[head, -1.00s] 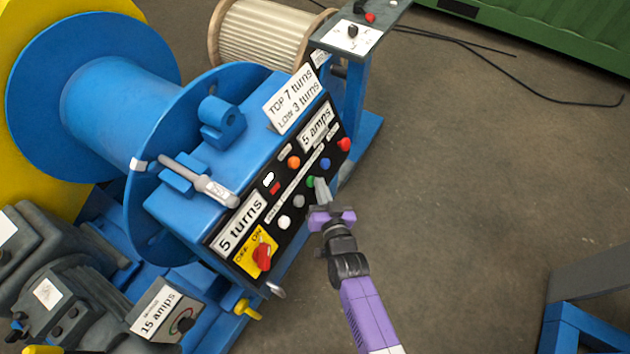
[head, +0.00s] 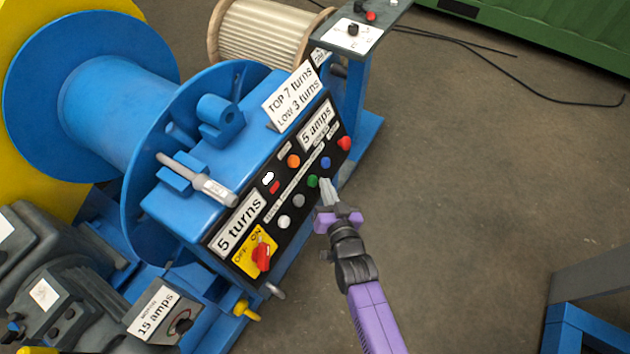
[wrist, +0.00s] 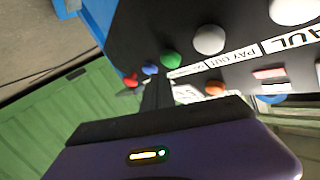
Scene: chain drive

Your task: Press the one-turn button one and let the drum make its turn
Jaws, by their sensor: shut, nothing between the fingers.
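The black control panel (head: 306,160) on the blue winch has a row of buttons: white (head: 285,222), grey (head: 299,201), green (head: 312,181) and blue (head: 325,163). The one-turn label is too small to read; in the wrist view, the green button (wrist: 170,60) follows the ones labelled haul and pay out. My gripper (head: 325,182) is shut and empty, its tips just right of the green button, seemingly a little off it. Its fingers also show in the wrist view (wrist: 157,85). The blue drum (head: 115,105) stands behind the panel.
A red on/off switch (head: 262,257), an orange button (head: 293,161) and a red button (head: 345,143) share the panel. A grey motor box (head: 60,270) stands at lower left. Open floor (head: 470,180) lies to the right, with a black cable at the back.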

